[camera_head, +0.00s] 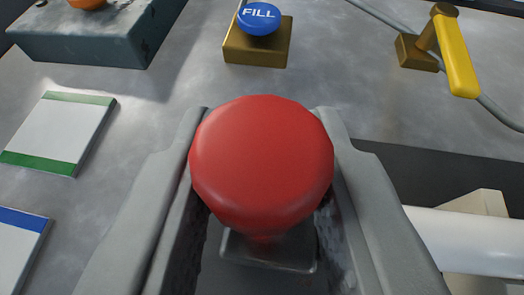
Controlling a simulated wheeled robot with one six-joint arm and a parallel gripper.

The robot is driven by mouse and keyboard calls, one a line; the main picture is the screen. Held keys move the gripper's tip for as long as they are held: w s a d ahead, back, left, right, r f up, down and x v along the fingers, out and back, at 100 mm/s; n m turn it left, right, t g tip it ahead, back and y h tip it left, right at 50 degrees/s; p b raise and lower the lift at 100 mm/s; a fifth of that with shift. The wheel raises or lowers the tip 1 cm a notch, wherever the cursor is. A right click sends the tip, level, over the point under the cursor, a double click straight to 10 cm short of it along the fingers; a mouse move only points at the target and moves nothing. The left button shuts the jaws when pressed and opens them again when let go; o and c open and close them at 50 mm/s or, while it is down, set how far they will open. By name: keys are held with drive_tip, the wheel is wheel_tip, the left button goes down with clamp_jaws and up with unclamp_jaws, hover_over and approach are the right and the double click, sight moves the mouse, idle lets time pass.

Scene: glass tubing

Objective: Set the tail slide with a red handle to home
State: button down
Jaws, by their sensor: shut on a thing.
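The red handle (262,155) is a large round knob in the middle of the view, on a short stem above a grey metal block (268,250). This block looks like the tail slide's carriage, but most of it is hidden below the knob. My gripper (262,125) has one grey finger on each side of the knob and is shut on it. No home mark can be made out in this view.
A blue FILL button (259,18) on a brass base stands behind the knob. A yellow lever (455,55) is at the upper right. A dark block (85,38) is at the upper left. Green-edged (60,132) and blue-edged (15,245) plates lie left. A white tube (465,240) is at right.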

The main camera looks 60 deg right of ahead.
drive_tip(key=c, duration=1.3)
unclamp_jaws()
drive_tip(key=shift+c, duration=0.2)
drive_tip(key=shift+a, duration=0.1)
drive_tip(key=v, duration=1.7)
drive_tip(key=shift+s, duration=0.15)
drive_tip(key=s+a+r+n+t+y, duration=0.2)
drive_tip(key=s+n+t+y, duration=0.1)
drive_tip(key=s, duration=0.5)
drive_tip(key=s+a+r+n+t+y, duration=0.3)
drive_tip(key=s+n+t+y, duration=0.1)
drive_tip(key=s, duration=0.3)
drive_tip(key=s+a+r+n+t+y, duration=0.2)
drive_tip(key=s+r+n+t+y, duration=0.1)
drive_tip(key=s, duration=0.5)
drive_tip(key=shift+s+a+r+n+t+y, duration=0.15)
drive_tip(key=shift+s+a+n+t+y, duration=0.2)
drive_tip(key=shift+n+y, duration=0.65)
